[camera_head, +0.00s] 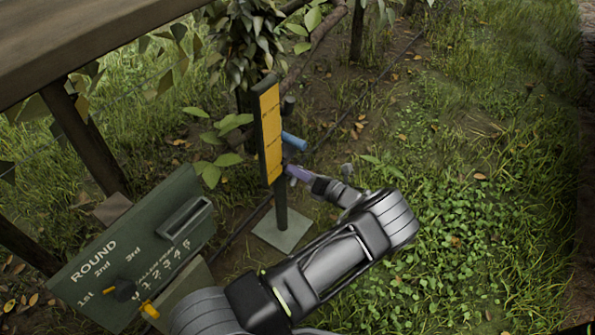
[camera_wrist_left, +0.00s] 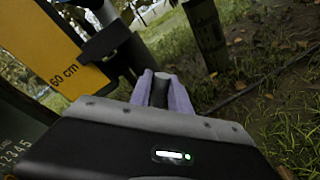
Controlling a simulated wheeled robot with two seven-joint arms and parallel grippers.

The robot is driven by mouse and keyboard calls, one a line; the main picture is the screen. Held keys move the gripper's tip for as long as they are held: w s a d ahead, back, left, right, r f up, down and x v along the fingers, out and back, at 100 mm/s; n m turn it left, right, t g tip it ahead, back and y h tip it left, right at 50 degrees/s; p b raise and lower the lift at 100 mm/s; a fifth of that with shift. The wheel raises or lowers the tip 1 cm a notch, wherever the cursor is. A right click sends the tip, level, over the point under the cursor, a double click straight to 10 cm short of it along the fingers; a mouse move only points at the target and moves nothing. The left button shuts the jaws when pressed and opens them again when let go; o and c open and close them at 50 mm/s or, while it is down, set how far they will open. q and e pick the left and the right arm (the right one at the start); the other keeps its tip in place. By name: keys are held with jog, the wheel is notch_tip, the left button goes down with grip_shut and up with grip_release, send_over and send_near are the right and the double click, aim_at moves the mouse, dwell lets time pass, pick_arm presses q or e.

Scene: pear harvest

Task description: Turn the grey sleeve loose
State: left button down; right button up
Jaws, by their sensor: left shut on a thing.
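The grey sleeve (camera_wrist_left: 161,90) is a short, dark grey cylinder. In the left wrist view it sits between the pale purple fingers of my left gripper (camera_wrist_left: 162,92). The gripper is shut on it. In the head view my left gripper (camera_head: 296,172) reaches the right side of an upright post with a yellow board (camera_head: 270,132), and its fingers hide most of the sleeve there. A blue cylinder (camera_head: 294,141) sticks out of the post just above the gripper. My right gripper is in neither view.
The post stands on a square grey base plate (camera_head: 283,230). A green board (camera_head: 135,248) marked ROUND, with a slot and knobs, stands at the lower left. A wooden beam (camera_head: 85,40) crosses the upper left. Leafy branches hang behind the post. Grass and low plants lie to the right.

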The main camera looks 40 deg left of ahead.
pick_arm(q)
jog(key=m, duration=0.1)
jog(key=m+g+b, duration=0.1)
jog(key=m, duration=0.2)
jog(key=shift+w+f+m, duration=0.25)
jog(key=shift+f+m, duration=0.05)
jog(key=shift+f, duration=0.1)
jog(key=shift+f+m+g+b, duration=0.15)
jog(key=shift+m+g+b, duration=0.25)
jog(key=shift+m, duration=0.4)
jog(key=shift+s+f+m+h, duration=0.15)
jog(key=shift+m+h, duration=0.15)
jog(key=shift+m, duration=0.1)
dwell(0.8)
jog(key=c, duration=1.2)
grip_release()
jog(key=shift+c, duration=0.2)
jog(key=p+v, duration=0.1)
jog(key=v, duration=0.7)
